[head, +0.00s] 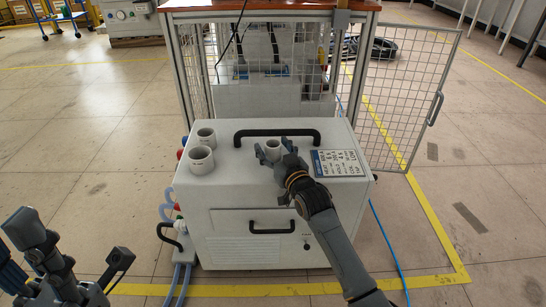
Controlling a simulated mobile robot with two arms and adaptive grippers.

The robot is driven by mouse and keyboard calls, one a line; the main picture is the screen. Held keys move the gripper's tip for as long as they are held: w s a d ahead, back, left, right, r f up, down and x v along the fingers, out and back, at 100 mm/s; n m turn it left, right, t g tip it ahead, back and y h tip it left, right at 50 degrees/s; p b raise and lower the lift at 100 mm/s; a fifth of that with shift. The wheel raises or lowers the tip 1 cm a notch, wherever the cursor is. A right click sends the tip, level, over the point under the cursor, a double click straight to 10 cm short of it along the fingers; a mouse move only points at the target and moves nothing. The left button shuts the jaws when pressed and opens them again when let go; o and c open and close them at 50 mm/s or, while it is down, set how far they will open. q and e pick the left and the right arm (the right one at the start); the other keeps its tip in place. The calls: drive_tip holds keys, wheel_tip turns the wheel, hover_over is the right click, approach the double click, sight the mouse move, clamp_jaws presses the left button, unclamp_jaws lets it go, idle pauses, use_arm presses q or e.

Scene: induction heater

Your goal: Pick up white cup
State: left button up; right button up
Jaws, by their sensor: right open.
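A small white cup (273,147) stands upright on top of the white heater box (225,178), near the middle. My right gripper (275,151) reaches in from the lower right. It is open, with its fingers on either side of this cup; I cannot tell whether they touch it.
A black handle (277,133) arches over the top behind the cup. A label plate (338,163) lies right of my right gripper. Behind stands a mesh cage with an open door (405,100). Hoses (181,275) hang at the left. The floor around is mostly clear.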

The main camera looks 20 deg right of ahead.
drive_tip(key=shift+r, duration=0.1)
clamp_jaws()
idle(0.3)
